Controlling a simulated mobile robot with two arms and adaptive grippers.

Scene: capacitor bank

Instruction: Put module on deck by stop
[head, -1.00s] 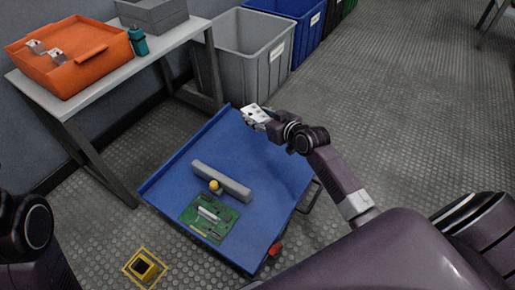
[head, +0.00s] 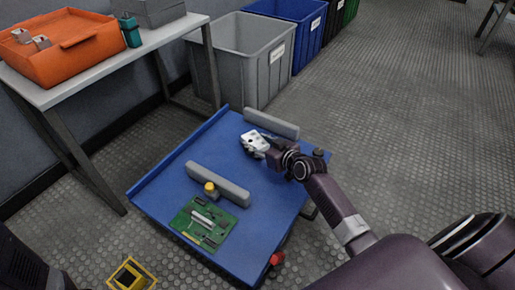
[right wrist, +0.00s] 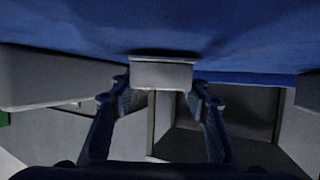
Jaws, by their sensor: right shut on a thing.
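My right gripper (head: 265,147) is shut on the module, a small pale block (right wrist: 163,75) seen between the two fingers in the right wrist view. In the head view, the gripper is low over the far part of the blue deck (head: 165,187), between two grey bars. One bar (head: 228,187) is nearer, with a yellow-topped knob (head: 210,188) beside it. The other bar (head: 271,123) is just beyond the gripper. In the wrist view, the module is close to the deck (right wrist: 165,25); I cannot tell if it touches. My left gripper is not in view.
A green circuit board (head: 204,222) lies on the near part of the deck. A grey bench (head: 105,65) at left holds an orange tray (head: 75,60) and a teal bottle (head: 131,32). Grey (head: 240,65) and blue (head: 296,25) bins stand behind. Open floor lies right.

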